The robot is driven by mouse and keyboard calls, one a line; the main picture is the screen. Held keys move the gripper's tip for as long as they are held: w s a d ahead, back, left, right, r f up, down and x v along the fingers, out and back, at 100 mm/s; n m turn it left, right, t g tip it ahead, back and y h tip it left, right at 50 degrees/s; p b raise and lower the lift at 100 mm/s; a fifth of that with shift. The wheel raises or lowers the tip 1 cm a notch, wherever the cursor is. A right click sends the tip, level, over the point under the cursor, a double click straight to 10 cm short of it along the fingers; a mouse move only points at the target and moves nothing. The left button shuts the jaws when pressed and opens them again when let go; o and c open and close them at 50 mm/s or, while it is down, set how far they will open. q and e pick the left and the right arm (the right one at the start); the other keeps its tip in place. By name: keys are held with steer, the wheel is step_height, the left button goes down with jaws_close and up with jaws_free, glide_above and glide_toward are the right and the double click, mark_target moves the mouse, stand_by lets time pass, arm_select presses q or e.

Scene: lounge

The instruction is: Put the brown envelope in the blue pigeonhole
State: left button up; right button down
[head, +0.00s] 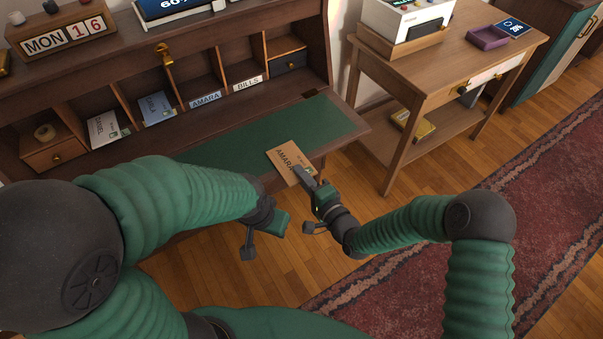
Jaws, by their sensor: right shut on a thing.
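The brown envelope (285,158), marked AMARA, is gripped at its near right edge by my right gripper (302,177). It is tilted over the front right part of the green desk surface. My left gripper (280,222) is empty-looking in front of the desk, apart from the envelope; its fingers are not clear. The row of pigeonholes stands at the back of the desk. A pigeonhole (203,86) with a pale blue AMARA label (205,100) looks empty. To its left, one holds a blue envelope (157,108) and another a white envelope (104,129).
A BILLS label (248,83) fronts the pigeonhole right of AMARA. A brass object (164,54) stands out from the desk's upper front. A small side table (452,62) stands to the right. The green desk surface (235,137) is mostly clear.

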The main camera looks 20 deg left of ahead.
steer(key=shift+s+d+r+p, duration=0.25)
steer(key=shift+d+r+p, duration=0.1)
steer(key=shift+r+p, duration=0.25)
steer(key=shift+s+d+r+p, duration=0.3)
steer(key=shift+d+r+p, duration=0.15)
steer(key=shift+r, duration=0.2)
steer(key=shift+s+d+r+p, duration=0.25)
steer(key=shift+d+r+p, duration=0.05)
steer(key=shift+r+p, duration=0.3)
